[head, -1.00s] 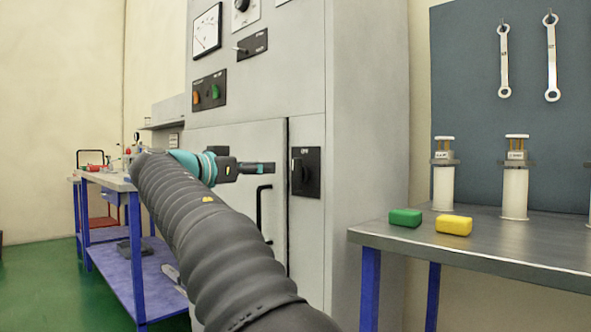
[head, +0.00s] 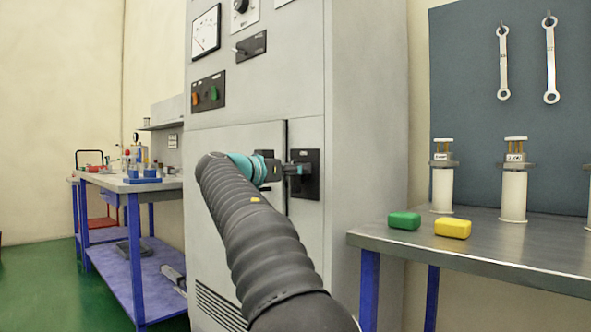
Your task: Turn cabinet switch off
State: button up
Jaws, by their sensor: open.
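The grey cabinet (head: 362,120) stands in the middle of the head view. A black switch plate (head: 311,188) with a rotary knob sits on its front, right of the door edge. My gripper (head: 301,170) is at this plate, its fingers over the knob area. The fingers and wrist cover most of the knob, so its angle and any contact are hidden. The gripper is open. Higher on the cabinet are another black plate with a small lever switch (head: 250,46) and a plate with an orange and a green button (head: 208,92).
A metal table (head: 480,245) on the right bears a green block (head: 404,221), a yellow block (head: 453,229) and white cylinders (head: 513,195). Wrenches (head: 551,60) hang behind it. A blue-legged workbench (head: 135,216) stands at the left. Green floor there is open.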

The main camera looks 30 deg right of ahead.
grip_shut()
jog(key=shift+f, duration=0.1)
jog(key=n+p, duration=0.1)
jog(key=n, duration=0.1)
jog(key=w+n+p, duration=0.1)
jog(key=n, duration=0.1)
jog(key=shift+a+f+n, duration=0.15)
jog(key=shift+n, duration=0.25)
jog(key=shift+w+a+f+n+p, duration=0.15)
jog(key=shift+f+n+p, duration=0.2)
jog(key=shift+n+p, duration=1.3)
jog(key=shift+w+f+n+p, duration=0.25)
jog(key=shift+n+p, duration=0.35)
jog(key=shift+n, duration=2.1)
jog(key=shift+w+a+f+n+p, duration=0.1)
jog(key=shift+f+n+p, duration=0.3)
jog(key=shift+n+p, duration=1.25)
jog(key=shift+f+n+b, duration=0.1)
jog(key=shift+n+b, duration=0.35)
jog(key=shift+n, duration=0.25)
